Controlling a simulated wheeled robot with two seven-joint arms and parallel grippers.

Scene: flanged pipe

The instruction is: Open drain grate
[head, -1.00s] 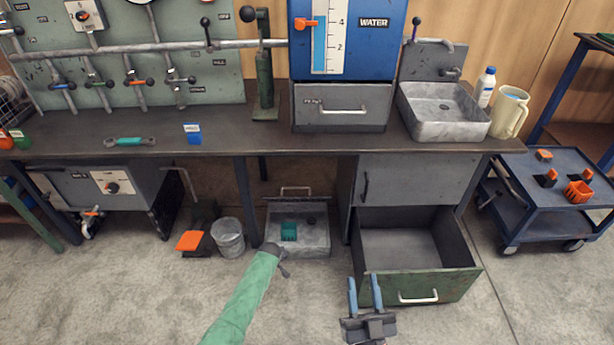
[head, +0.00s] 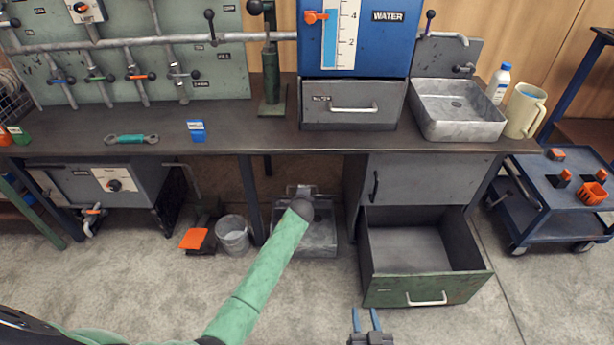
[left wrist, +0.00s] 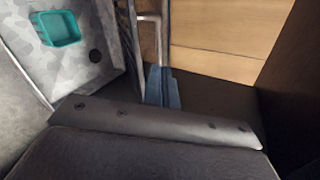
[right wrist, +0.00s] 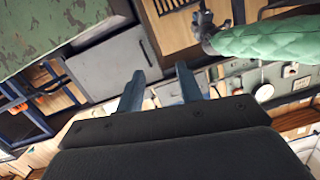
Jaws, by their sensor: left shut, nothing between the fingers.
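A speckled grey metal basin (head: 318,242) sits on the floor under the bench. In the left wrist view the basin (left wrist: 82,68) holds a teal container (left wrist: 62,28) and a dark round drain spot (left wrist: 95,56). A grey bar handle (left wrist: 148,18) stands at the basin's edge. My left gripper (left wrist: 163,72) is shut and empty beside this handle; I cannot tell whether they touch. In the head view my left arm hides that gripper and part of the basin. My right gripper (head: 366,318) is open and empty, low in front of the open drawer; it also shows in the right wrist view (right wrist: 160,82).
An open green-fronted drawer (head: 428,288) juts out right of the basin. A metal bucket (head: 233,236) and an orange-topped pedal (head: 194,239) stand left of it. The bench top (head: 250,136) hangs over the basin. A blue cart (head: 562,205) stands at right.

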